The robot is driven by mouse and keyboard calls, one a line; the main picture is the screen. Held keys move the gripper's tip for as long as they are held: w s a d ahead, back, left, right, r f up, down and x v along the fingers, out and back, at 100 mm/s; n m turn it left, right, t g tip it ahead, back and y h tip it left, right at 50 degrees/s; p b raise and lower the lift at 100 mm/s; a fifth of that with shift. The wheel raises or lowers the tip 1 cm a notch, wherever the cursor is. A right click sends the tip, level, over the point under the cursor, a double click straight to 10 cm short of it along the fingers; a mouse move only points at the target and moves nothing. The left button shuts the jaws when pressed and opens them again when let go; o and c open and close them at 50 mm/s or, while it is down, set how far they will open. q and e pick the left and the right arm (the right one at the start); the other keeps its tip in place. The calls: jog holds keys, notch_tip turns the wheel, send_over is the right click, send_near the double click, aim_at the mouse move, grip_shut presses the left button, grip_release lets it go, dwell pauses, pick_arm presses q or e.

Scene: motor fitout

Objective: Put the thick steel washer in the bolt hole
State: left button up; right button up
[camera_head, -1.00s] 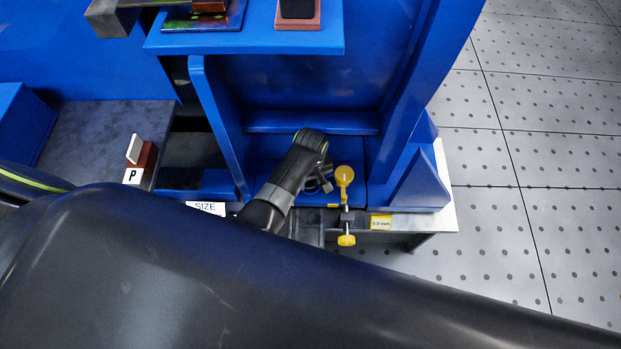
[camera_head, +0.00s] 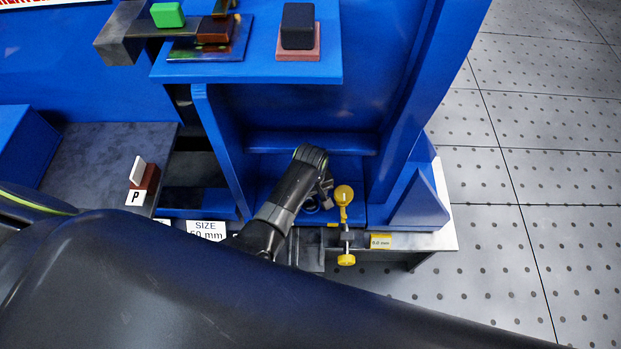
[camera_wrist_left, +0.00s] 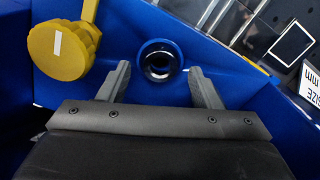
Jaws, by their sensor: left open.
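My left gripper (camera_head: 323,192) is over the blue base of the bracket, just left of a yellow knob (camera_head: 343,194). In the left wrist view the gripper (camera_wrist_left: 160,68) is open, with nothing between its fingers. The round bolt hole (camera_wrist_left: 160,50) shows in the blue surface between and beyond the fingertips. A dark, shiny ring (camera_wrist_left: 159,73) sits inside the hole; it looks like the steel washer, but I cannot tell how deep it sits. In the head view the hole area is partly hidden by my wrist. My right gripper is out of view.
The yellow knob (camera_wrist_left: 62,50) stands close to the left finger in the wrist view. Blue bracket walls (camera_head: 225,150) rise on both sides of the base. A blue shelf (camera_head: 250,68) with blocks is above. A "P" block (camera_head: 136,198) is at left.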

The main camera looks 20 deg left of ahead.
pick_arm(q)
notch_tip(320, 180, up, 11)
jog(key=p, duration=0.3)
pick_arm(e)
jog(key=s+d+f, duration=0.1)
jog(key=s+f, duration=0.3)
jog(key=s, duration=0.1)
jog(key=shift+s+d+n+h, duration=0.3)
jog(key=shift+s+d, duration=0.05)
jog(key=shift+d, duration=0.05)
pick_arm(q)
jog(key=shift+f, duration=0.15)
